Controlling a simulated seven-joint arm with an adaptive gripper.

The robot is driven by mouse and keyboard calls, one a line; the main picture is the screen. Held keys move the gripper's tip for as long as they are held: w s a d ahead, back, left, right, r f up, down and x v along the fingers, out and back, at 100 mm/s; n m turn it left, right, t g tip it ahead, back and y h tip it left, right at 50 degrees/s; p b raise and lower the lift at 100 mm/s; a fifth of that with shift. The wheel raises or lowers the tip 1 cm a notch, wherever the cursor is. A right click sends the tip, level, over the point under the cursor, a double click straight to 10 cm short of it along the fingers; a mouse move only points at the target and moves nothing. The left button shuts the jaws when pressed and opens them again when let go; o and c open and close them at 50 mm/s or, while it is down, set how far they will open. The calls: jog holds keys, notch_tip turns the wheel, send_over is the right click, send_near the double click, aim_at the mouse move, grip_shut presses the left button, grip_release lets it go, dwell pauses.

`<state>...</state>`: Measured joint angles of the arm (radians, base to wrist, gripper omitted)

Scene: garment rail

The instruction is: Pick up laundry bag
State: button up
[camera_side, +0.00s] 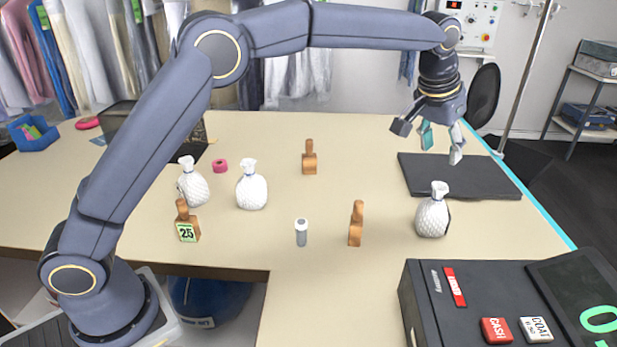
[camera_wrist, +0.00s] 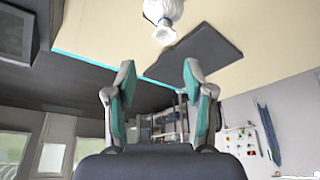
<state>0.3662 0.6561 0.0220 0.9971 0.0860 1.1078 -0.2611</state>
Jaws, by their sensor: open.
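My gripper (camera_side: 441,143) is open and empty above the dark mat, behind and above the right bag. In the wrist view, my gripper's fingers (camera_wrist: 156,90) are spread with nothing between them. One white bag (camera_wrist: 164,14) shows at the top edge, cut off by the frame, beyond the fingertips.
A dark mat (camera_side: 462,184) lies near the table's right edge. Wooden stands (camera_side: 309,160) (camera_side: 356,226), a numbered one (camera_side: 188,230), a small grey cylinder (camera_side: 301,235) and a pink roll (camera_side: 220,166) stand on the table (camera_side: 290,130). A dark till (camera_side: 470,300) stands at the front right.

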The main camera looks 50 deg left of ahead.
aim_at(439, 188)
jog(key=x, duration=1)
jog(key=shift+r, duration=0.1)
jog(key=x, duration=0.5)
jog(key=shift+w+a+f, duration=0.25)
jog(key=shift+a, duration=0.1)
jog(key=shift+c, duration=0.4)
grip_shut()
jog(key=shift+r, duration=0.1)
